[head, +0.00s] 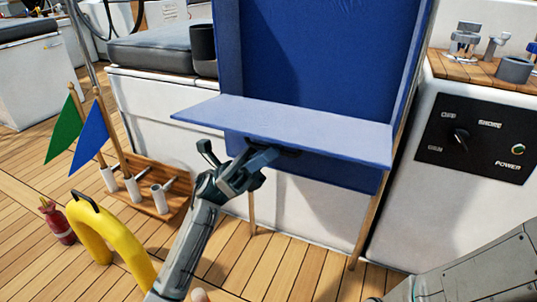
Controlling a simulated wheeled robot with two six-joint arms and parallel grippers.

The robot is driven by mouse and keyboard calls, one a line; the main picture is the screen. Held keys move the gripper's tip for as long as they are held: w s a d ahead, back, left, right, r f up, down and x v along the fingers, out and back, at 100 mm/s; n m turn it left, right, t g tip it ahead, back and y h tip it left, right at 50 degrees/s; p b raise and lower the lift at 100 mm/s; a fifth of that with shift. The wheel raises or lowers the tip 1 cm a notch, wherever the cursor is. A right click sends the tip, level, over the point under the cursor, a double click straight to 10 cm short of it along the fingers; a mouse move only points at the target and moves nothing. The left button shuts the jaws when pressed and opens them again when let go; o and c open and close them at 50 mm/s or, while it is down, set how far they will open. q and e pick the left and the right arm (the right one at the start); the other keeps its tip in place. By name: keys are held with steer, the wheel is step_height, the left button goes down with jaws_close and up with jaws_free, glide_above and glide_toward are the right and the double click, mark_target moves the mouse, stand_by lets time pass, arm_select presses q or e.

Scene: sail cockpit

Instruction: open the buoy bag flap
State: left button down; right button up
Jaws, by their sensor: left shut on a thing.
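The blue buoy bag (320,55) hangs upright in the middle of the head view, on a wooden frame. Its lighter blue flap (290,128) sticks out toward me, roughly level, across the bag's lower part. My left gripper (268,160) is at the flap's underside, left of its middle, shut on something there. A dark handle or strap (287,152) shows beside the fingertips, partly hidden by them. I cannot tell exactly which part the fingers grip. My right gripper is not in view.
A yellow horseshoe buoy (105,235) stands on the deck at lower left. Behind it a wooden rack (150,195) holds green (65,130) and blue flags (90,137). A red bottle-like object (57,222) stands at far left. A white console with a power panel (480,135) is at right.

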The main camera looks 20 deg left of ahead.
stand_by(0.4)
arm_select(q)
steer(key=c, duration=1.5)
jaws_free()
steer(key=shift+a, duration=0.1)
steer(key=p+v, duration=0.1)
steer(key=v, duration=0.9)
steer(key=shift+a+f+p, duration=0.25)
steer(key=shift+f+p, duration=0.05)
steer(key=shift+p, duration=0.1)
steer(key=shift+c, duration=0.3)
